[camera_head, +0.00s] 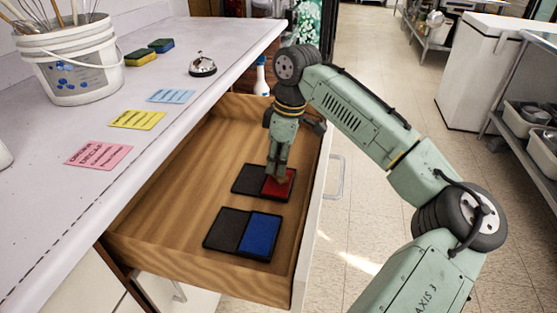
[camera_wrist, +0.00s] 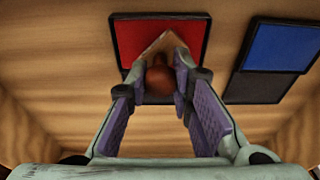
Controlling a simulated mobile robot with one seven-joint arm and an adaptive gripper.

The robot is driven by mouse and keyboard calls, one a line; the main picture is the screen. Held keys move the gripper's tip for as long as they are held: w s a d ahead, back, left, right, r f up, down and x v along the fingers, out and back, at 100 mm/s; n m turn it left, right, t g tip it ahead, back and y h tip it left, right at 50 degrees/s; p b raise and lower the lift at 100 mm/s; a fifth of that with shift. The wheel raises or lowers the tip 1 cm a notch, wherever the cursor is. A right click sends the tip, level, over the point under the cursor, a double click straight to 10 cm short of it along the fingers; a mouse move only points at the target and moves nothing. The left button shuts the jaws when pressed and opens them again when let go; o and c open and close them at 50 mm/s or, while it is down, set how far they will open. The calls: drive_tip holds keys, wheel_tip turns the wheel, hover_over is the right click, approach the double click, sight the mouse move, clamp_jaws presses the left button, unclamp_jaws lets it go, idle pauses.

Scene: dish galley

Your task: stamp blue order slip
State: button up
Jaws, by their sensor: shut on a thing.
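The blue order slip (camera_head: 172,96) lies flat on the counter, behind a yellow slip (camera_head: 137,120) and a pink slip (camera_head: 99,155). My gripper (camera_head: 278,165) reaches down into the open drawer. It is shut on a stamp with a brown rounded handle (camera_wrist: 158,80). The stamp is at the red ink pad (camera_head: 288,186); its pale base shows over the red pad in the wrist view (camera_wrist: 130,42). Whether its face touches the ink I cannot tell. The blue ink pad (camera_head: 260,235) lies open nearer in the drawer.
The wooden drawer (camera_head: 165,205) stands pulled out from the counter (camera_head: 40,215), its walls around my gripper. On the counter are a white bucket of utensils (camera_head: 80,75), a bell (camera_head: 203,66) and sponges (camera_head: 141,58). The counter around the slips is clear.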

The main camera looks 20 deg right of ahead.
drive_tip(key=shift+f, duration=0.55)
idle(0.5)
idle(0.5)
wheel_tip(320, 180, up, 7)
drive_tip(key=p, duration=0.6)
drive_tip(key=shift+p, duration=0.3)
drive_tip(key=shift+r, duration=0.15)
